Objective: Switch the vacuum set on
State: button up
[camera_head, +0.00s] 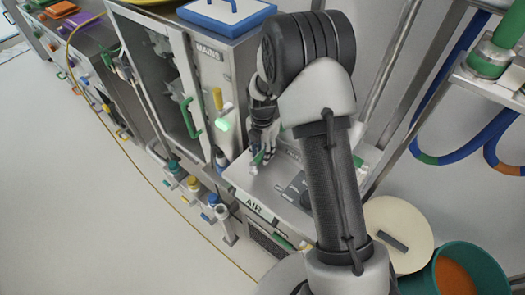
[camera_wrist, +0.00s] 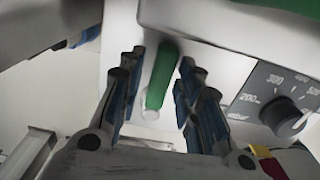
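In the wrist view a green lever (camera_wrist: 162,80) with a pale round end lies between the two fingers of my gripper (camera_wrist: 161,60). The fingers are apart, with a visible gap on both sides of the lever. In the head view my gripper (camera_head: 263,146) is over the steel unit labelled AIR (camera_head: 255,206), beside the small green lever (camera_head: 258,158). My arm hides part of this unit. A black dial (camera_wrist: 286,117) on a grey scale with numbers is right of the fingers in the wrist view. I see no label naming a vacuum set.
The cabinet marked MAINS (camera_head: 208,50) stands close left of my gripper, with a lit green lamp (camera_head: 224,124). Several capped fittings (camera_head: 193,183) stick out below it. A teal bucket (camera_head: 470,270) stands at lower right. The floor at left is clear except for a yellow cable (camera_head: 150,180).

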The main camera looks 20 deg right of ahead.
jog(key=shift+o, duration=0.3)
notch_tip(320, 180, up, 12)
dwell(0.5)
dwell(0.3)
